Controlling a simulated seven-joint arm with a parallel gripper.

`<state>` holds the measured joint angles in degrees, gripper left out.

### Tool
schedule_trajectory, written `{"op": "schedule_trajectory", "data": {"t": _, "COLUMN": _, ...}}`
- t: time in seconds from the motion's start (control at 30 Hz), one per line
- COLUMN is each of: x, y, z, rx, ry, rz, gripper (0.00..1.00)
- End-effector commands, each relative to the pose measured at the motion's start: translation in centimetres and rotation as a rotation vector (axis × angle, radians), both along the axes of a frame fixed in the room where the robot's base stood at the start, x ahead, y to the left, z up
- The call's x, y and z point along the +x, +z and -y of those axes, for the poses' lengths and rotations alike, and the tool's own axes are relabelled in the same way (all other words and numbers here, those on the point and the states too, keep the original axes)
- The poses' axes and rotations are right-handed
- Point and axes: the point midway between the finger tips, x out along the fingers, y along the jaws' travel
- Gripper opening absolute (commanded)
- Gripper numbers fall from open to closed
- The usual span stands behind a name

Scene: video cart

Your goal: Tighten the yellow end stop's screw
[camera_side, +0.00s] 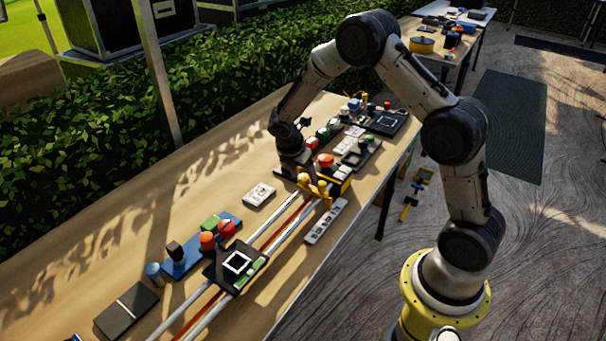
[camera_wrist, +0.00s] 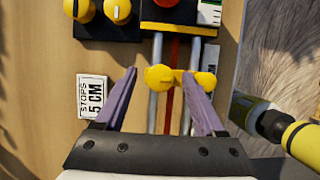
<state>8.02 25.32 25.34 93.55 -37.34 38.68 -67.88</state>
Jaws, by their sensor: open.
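The yellow end stop (camera_wrist: 198,81) lies across the pale rails (camera_wrist: 155,104) in the wrist view. Its rounded yellow screw knob (camera_wrist: 159,77) is at its left. My gripper (camera_wrist: 159,72) is open, with one purple finger on each side of the knob. I see no clear contact, and the right finger overlaps part of the stop. In the side view my gripper (camera_side: 300,177) is low over the far part of the rails, near yellow parts (camera_side: 318,187). The screw's shaft is hidden.
A white card (camera_wrist: 92,97) reading "STOPS 5 CM" lies left of the rails. A dark carriage with a square frame (camera_side: 238,262) sits on the near rails. A dark block with a red knob (camera_wrist: 168,4) is beyond the stop.

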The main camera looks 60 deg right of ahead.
Motion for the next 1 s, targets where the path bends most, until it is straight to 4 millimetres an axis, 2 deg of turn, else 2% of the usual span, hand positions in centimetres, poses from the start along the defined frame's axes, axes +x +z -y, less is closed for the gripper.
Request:
{"op": "schedule_trajectory", "data": {"t": 0.07, "x": 0.00, "y": 0.01, "z": 0.00, "rx": 0.000, "ry": 0.000, "rz": 0.000, "gripper": 0.71}}
{"op": "schedule_trajectory", "data": {"t": 0.1, "x": 0.00, "y": 0.02, "z": -0.01, "rx": 0.000, "ry": 0.000, "rz": 0.000, "gripper": 0.68}}
{"op": "schedule_trajectory", "data": {"t": 0.4, "x": 0.00, "y": 0.05, "z": -0.01, "rx": 0.000, "ry": 0.000, "rz": 0.000, "gripper": 0.14}}
{"op": "schedule_trajectory", "data": {"t": 0.5, "x": 0.00, "y": 0.05, "z": -0.01, "rx": 0.000, "ry": 0.000, "rz": 0.000, "gripper": 0.00}}
{"op": "schedule_trajectory", "data": {"t": 0.77, "x": 0.02, "y": 0.06, "z": -0.02, "rx": 0.000, "ry": -0.013, "rz": 0.000, "gripper": 0.00}}
{"op": "schedule_trajectory", "data": {"t": 1.0, "x": 0.12, "y": 0.07, "z": -0.02, "rx": 0.000, "ry": -0.107, "rz": 0.000, "gripper": 0.00}}
